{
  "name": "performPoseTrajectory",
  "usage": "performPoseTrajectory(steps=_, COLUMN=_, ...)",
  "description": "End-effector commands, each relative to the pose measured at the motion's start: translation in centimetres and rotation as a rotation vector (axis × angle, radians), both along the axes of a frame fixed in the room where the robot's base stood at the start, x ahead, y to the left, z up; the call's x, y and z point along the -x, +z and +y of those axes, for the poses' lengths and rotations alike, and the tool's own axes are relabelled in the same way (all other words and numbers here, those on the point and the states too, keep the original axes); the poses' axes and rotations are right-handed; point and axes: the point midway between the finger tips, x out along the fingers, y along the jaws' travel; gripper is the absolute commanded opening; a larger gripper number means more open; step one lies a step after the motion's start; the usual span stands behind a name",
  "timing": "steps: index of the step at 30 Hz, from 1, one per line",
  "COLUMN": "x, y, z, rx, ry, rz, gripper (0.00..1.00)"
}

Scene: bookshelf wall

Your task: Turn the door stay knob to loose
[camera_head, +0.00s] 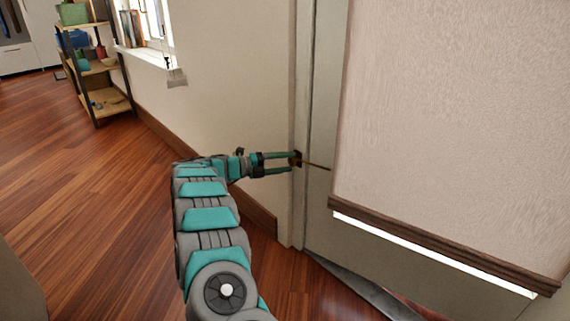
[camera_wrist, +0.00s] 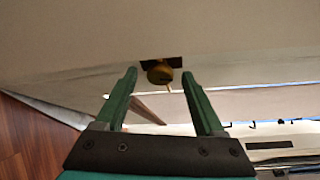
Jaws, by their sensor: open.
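The door stay knob (camera_wrist: 160,73) is a small brass-coloured round piece with a short stem, below a dark plate (camera_wrist: 175,62) in the wrist view. In the head view the knob's place (camera_head: 298,158) is small and dark on the pale door frame, partly hidden by the fingers. A thin rod (camera_head: 318,166) runs right from it. My gripper (camera_head: 290,162) is open, its two green fingers pointing at the frame. In the wrist view my gripper (camera_wrist: 159,76) has its fingertips on either side of the knob, with gaps on both sides. I cannot tell how the knob is set.
A large pale panel (camera_head: 450,120) with brown trim fills the right. A wall (camera_head: 225,90) with a brown skirting board (camera_head: 200,165) runs along the left. A shelf unit (camera_head: 105,103) stands at the far left. The wooden floor (camera_head: 70,190) is clear on the left.

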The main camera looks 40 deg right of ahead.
Motion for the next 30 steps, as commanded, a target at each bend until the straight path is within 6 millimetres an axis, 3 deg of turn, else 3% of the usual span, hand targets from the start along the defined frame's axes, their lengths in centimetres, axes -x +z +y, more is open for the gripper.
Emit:
performPoseTrajectory(steps=5, x=-0.01, y=0.0, z=0.02, rx=0.0, ry=0.0, rz=0.0, gripper=0.68)
performPoseTrajectory(steps=23, x=0.01, y=0.0, z=0.03, rx=0.0, ry=0.0, rz=0.0, gripper=0.01)
performPoseTrajectory(steps=30, x=-0.01, y=-0.01, z=0.04, rx=0.002, ry=0.0, rz=0.022, gripper=0.0)
